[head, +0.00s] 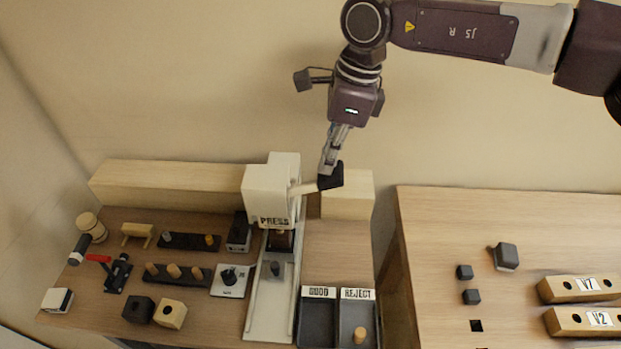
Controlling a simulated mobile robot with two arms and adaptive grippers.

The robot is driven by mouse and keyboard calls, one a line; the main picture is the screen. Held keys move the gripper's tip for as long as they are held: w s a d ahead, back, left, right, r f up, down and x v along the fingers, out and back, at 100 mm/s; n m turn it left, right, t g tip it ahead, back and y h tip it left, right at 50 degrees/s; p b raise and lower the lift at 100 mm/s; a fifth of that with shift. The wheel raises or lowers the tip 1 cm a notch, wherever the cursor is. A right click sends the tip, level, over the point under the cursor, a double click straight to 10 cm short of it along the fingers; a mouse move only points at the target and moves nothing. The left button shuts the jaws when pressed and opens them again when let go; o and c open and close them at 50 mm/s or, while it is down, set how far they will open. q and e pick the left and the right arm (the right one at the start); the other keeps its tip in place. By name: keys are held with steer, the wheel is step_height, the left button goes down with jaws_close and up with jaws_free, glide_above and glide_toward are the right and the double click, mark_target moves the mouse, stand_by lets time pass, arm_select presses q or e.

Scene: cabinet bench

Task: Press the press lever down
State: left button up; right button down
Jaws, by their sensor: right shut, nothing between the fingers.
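The press (269,196) is a white block labelled PRESS at the back of the left bench, over a pale base plate. Its lever (302,188) sticks out to the right as a light bar with a dark knob (331,178) at the end. My right gripper (327,172) comes down from above with its fingers shut and empty. The fingertips are at the knob end of the lever and appear to touch it; the exact contact is hard to tell. My left gripper is not in view.
Two dark bins labelled GOOD (317,318) and REJECT (358,312) stand at the bench front; REJECT holds a wooden peg (359,336). Racks, blocks and a red-handled clamp (117,272) fill the left side. A second table (440,250) stands right, beyond a gap.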

mark_target(338, 170)
steer(key=shift+f, duration=0.15)
steer(key=shift+d+f+b, duration=0.25)
steer(key=shift+f+b, duration=0.2)
steer(key=shift+f, duration=0.05)
steer(key=shift+d+f+b, duration=0.2)
steer(key=shift+f+b, duration=0.25)
steer(key=shift+f, duration=0.15)
steer(key=shift+d+f+b, duration=0.2)
steer(key=shift+f+b, duration=0.25)
steer(key=shift+f, duration=0.05)
steer(key=shift+d+f+b, duration=0.15)
steer(key=shift+f+b, duration=0.3)
steer(key=shift+f, duration=0.1)
steer(key=shift+d+f+b, duration=0.25)
steer(key=shift+f+b, duration=0.7)
steer(key=shift+f, duration=0.05)
